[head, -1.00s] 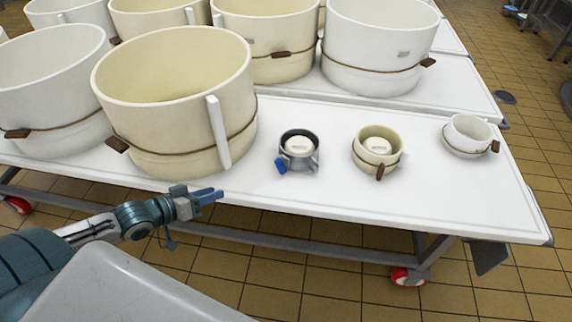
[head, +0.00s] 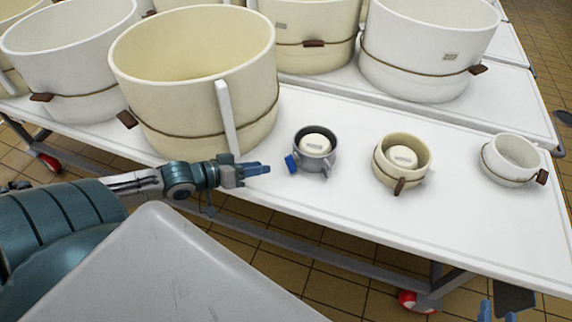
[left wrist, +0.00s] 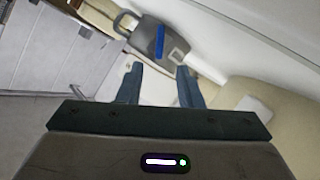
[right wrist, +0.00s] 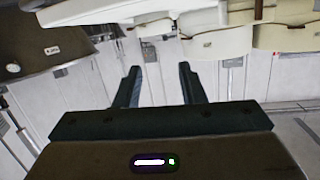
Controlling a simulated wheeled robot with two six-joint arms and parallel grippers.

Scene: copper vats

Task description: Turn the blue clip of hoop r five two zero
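The small grey hoop (head: 327,166) stands on the white table, with a pale round block (head: 315,145) inside it. Its blue clip (head: 291,163) is on its left side; the clip also shows in the left wrist view (left wrist: 160,41), ahead of the fingers. My left gripper (head: 258,170) is open and empty, just left of the blue clip and apart from it. My right gripper (right wrist: 160,85) is open and empty in the right wrist view; only its fingertips (head: 497,312) show at the bottom right of the head view. The label on the block is too small to read.
A small cream hoop (head: 380,165) and a small white hoop (head: 513,155) with brown clips stand to the right. A large cream vat (head: 180,100) stands close behind my left gripper. The table (head: 470,225) is bare along its front right part.

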